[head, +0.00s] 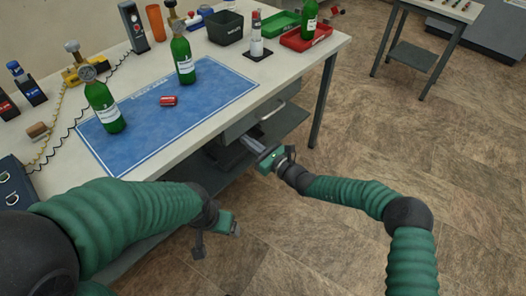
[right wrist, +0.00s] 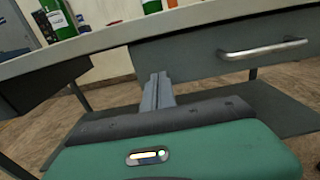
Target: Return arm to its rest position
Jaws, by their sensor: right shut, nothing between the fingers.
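My right gripper (head: 252,144) reaches in from the right, in front of the workbench's front edge and near the grey drawer. In the right wrist view its two grey fingers (right wrist: 157,92) are together with nothing between them, just below the bench edge. My left gripper (head: 226,222) hangs low in front of the bench, with its green body and dark wrist showing. Its fingers are hidden, so I cannot tell their state. Neither gripper is seen touching anything.
The workbench (head: 245,62) carries a blue mat (head: 150,110), green bottles (head: 105,108), a red cylinder (head: 168,101), a black bin (head: 224,27) and trays. A drawer handle (right wrist: 262,49) juts out near my right gripper. Floor (head: 370,140) to the right is clear.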

